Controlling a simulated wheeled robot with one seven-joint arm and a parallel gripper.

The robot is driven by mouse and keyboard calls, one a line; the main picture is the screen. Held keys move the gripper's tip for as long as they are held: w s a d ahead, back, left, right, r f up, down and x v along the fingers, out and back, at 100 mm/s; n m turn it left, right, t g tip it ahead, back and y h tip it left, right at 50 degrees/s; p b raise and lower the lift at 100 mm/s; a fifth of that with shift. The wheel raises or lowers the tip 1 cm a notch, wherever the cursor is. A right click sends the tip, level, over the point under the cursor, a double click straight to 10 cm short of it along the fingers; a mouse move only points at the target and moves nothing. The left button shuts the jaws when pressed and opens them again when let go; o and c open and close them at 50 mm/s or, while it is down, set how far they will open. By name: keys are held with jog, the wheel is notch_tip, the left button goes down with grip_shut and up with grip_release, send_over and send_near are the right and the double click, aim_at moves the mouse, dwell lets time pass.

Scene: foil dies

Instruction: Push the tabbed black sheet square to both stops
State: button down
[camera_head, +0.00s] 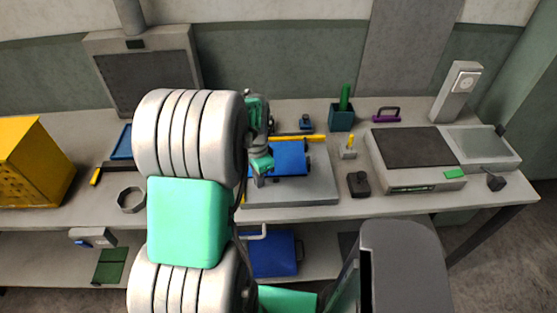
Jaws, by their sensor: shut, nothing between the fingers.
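A grey plate (315,190) lies on the bench in front of my arm. On it lies a blue sheet (290,158); I see no clearly black sheet on the plate. A small dark part shows at the blue sheet's right edge; I cannot tell if it is a tab. A yellow bar (312,138) runs along the back of the plate. A bit of yellow shows at the plate's left edge, mostly hidden by my arm. My gripper (259,182) is shut and empty, at the left edge of the blue sheet. I cannot tell whether it touches the sheet.
A black object (358,184) and a small stand with a yellow knob (348,150) are right of the plate. A grey machine (408,178) stands farther right.

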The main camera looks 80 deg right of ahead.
jog(key=shift+f+b, duration=0.45)
jog(key=shift+f, duration=0.15)
dwell(0.3)
jog(key=shift+d, duration=0.15)
dwell(0.4)
jog(key=shift+w+d+r, duration=0.1)
jog(key=shift+w+d, duration=0.05)
jog(key=shift+d, duration=0.4)
jog(key=shift+w+d, duration=0.15)
jog(key=shift+d, duration=0.4)
jog(key=shift+a, duration=0.1)
jog(key=shift+s+a, duration=0.15)
jog(key=shift+a, duration=0.4)
notch_tip(320, 180, up, 8)
jog(key=p, duration=0.5)
